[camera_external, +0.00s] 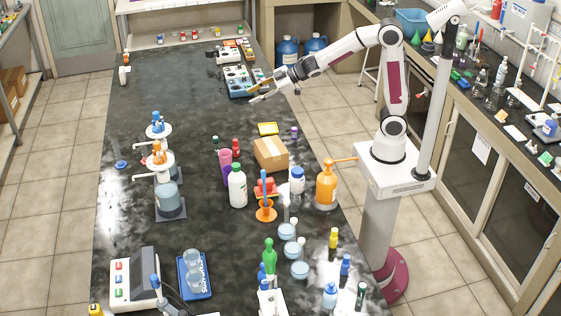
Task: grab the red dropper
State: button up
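My gripper (258,90) is over the far right part of the black bench, at the right edge of a blue rack. Its fingers look spread apart, with nothing clearly between them. I cannot make out a red dropper for certain. A slim dark-red item (236,148) stands upright mid-bench, behind the white bottle, well in front of my gripper; it is too small to identify. A red piece (265,187) sits in front of the cardboard box, also unclear.
The blue rack (238,82) and other racks stand near my gripper. A cardboard box (271,154), white bottle (237,188), purple cup (225,166) and orange bottle (326,187) crowd the middle right. Dispenser bottles (169,202) stand at left.

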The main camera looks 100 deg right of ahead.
jog(key=w+d+f+n+y, duration=0.2)
jog(key=w+f+y, duration=0.1)
jog(key=w+f, duration=0.3)
jog(key=n+y, duration=0.2)
jog(key=y, duration=0.4)
send_near(235, 140)
jog(key=shift+w+a+f, duration=0.35)
jog(key=shift+w+f, duration=0.45)
jog(key=shift+f, duration=0.05)
jog(key=shift+x, duration=1.3)
jog(key=shift+w+a, duration=0.1)
jog(key=shift+x, duration=2.5)
